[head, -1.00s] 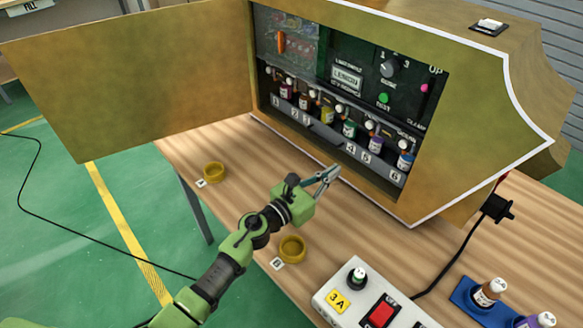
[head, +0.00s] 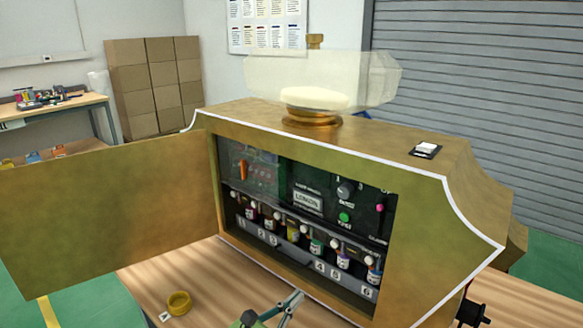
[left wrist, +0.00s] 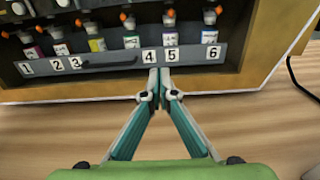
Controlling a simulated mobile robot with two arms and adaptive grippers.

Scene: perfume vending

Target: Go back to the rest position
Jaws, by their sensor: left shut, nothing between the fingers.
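My left gripper (head: 291,304) shows at the bottom edge of the head view, in front of the vending machine (head: 425,235). It is shut and empty. In the left wrist view its fingertips (left wrist: 159,80) meet in front of the numbered shelf (left wrist: 110,66), near labels 4 and 5. I cannot tell whether they touch the shelf. Most of my left arm is below the head view. My right gripper is not in view.
The machine's door (head: 110,215) stands open to the left. Several small bottles (head: 316,246) stand in the numbered slots. A yellow ring (head: 178,303) lies on the wooden table (head: 135,284). A black plug (head: 472,313) sticks out at the machine's right side.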

